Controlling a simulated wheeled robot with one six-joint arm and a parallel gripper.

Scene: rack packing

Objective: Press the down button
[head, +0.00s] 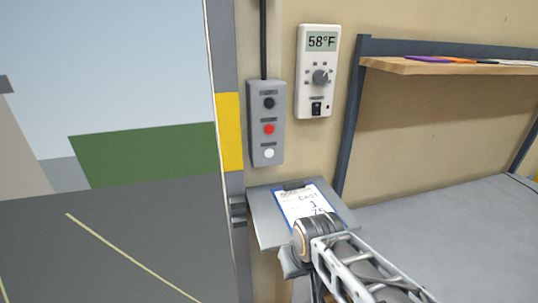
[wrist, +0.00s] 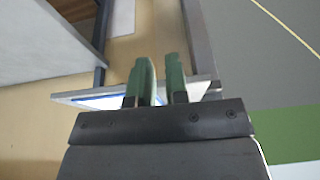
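A grey control box (head: 266,122) is fixed to the wall beside the door opening, with a black button (head: 269,103) on top, a red button (head: 268,129) in the middle and a white button (head: 269,153) at the bottom. The small labels above the buttons are too blurred to read, so I cannot tell which is down. My gripper (wrist: 159,70) shows two green fingers with a narrow empty gap between them in the wrist view. In the head view my arm's end is low, in front of the clipboard shelf and below the box. The fingertips are hidden there. The gripper touches no button.
A sloped grey shelf (head: 262,222) holding a clipboard (head: 300,202) juts out below the box. A thermostat (head: 317,70) hangs to the right. A wooden shelf (head: 440,66) and a grey table (head: 450,225) stand farther right. The doorway on the left is open.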

